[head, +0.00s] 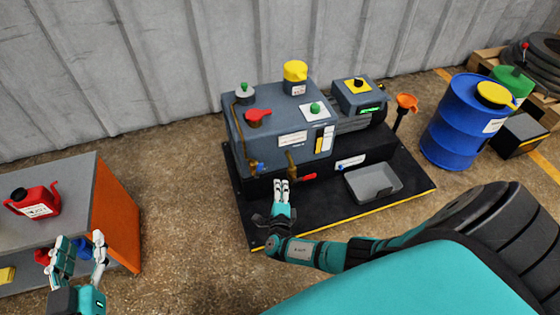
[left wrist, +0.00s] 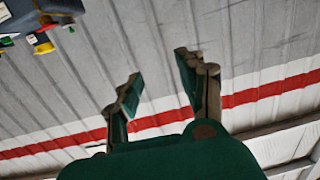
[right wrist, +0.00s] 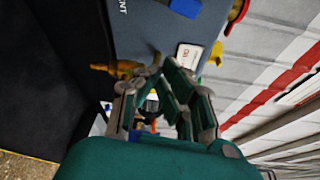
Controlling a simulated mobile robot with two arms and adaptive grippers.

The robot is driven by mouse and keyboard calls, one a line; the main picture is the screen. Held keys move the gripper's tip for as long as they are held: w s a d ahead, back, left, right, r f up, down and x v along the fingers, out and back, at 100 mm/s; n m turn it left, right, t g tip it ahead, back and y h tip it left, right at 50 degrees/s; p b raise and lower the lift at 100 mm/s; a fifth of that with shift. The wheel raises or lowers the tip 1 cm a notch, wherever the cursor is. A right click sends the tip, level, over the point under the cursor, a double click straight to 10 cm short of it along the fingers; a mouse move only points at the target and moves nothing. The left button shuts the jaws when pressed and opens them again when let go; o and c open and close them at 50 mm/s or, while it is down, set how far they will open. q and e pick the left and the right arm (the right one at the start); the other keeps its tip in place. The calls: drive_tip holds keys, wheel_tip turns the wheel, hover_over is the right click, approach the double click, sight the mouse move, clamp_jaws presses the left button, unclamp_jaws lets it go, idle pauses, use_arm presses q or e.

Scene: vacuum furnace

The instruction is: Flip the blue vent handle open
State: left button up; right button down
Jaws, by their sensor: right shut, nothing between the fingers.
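A blue piece at the top edge of the right wrist view (right wrist: 185,7), near lettering ending in "ENT", looks like this handle. My right gripper (head: 281,182) is shut and empty, in front of the unit and to the right of the handle, apart from it in the head view. My left gripper (head: 81,241) is open and empty, away from the unit, near the left bench.
A brass valve with a red handle (head: 308,177) is close to the right gripper. A grey tray (head: 399,184) lies on the black base (head: 335,208). A bench with an orange side (head: 118,222) stands left, holding a red can (head: 34,202). A blue drum (head: 456,125) stands right.

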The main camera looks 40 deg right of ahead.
use_arm(q)
drive_tip(key=f+g, duration=0.1)
drive_tip(key=s+a+f+g, duration=0.1)
drive_tip(key=f, duration=0.1)
drive_tip(key=s+f+g+y+p, duration=0.1)
drive_tip(key=f, duration=0.1)
drive_tip(key=shift+a+f, duration=0.1)
drive_tip(key=shift+a, duration=0.05)
use_arm(e)
drive_tip(key=v, duration=0.3)
drive_tip(key=shift+s+a, duration=0.15)
